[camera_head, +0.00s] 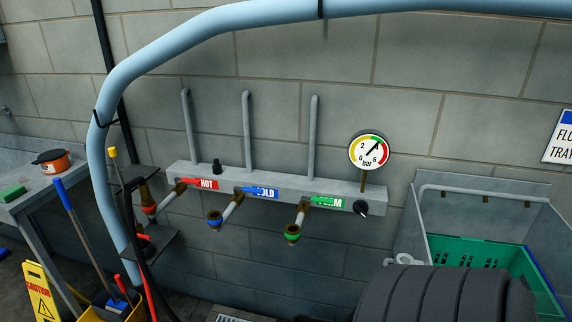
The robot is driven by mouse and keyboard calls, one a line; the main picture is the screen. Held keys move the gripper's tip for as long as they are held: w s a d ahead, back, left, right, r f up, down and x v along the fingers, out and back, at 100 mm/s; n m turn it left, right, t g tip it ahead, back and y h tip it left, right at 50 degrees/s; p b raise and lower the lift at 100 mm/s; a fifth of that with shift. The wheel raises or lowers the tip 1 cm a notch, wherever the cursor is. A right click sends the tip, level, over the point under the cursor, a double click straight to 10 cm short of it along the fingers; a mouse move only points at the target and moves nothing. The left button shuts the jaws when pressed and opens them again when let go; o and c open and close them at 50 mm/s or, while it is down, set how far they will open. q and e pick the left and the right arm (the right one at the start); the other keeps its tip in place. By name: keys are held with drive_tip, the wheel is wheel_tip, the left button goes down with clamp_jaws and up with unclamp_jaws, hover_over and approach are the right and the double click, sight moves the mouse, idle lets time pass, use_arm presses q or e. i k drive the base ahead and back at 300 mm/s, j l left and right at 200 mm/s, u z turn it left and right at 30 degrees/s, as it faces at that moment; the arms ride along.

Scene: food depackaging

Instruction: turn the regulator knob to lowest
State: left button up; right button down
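The regulator knob, as far as I can tell, is the small round black knob (361,208) at the right end of the grey manifold (340,187). Its white mark seems to point down and to the right. The round pressure gauge (369,152), marked in bar, stands on a short stem above the knob. Its needle points up and to the right, between the 2 and the 6. A second small black fitting (216,166) sits on top of the manifold at the left. Neither of my grippers is in view, and nothing touches the knob.
HOT (207,184), COLD (262,192) and green-labelled (328,202) outlets project from the manifold. A large dark ribbed shape (440,295) fills the lower right, below the knob. A sink with a green crate (470,250) is at the right. A thick blue hose (97,180) arches across the left and top.

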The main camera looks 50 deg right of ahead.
sight(360, 206)
drive_tip(key=z, duration=1.6)
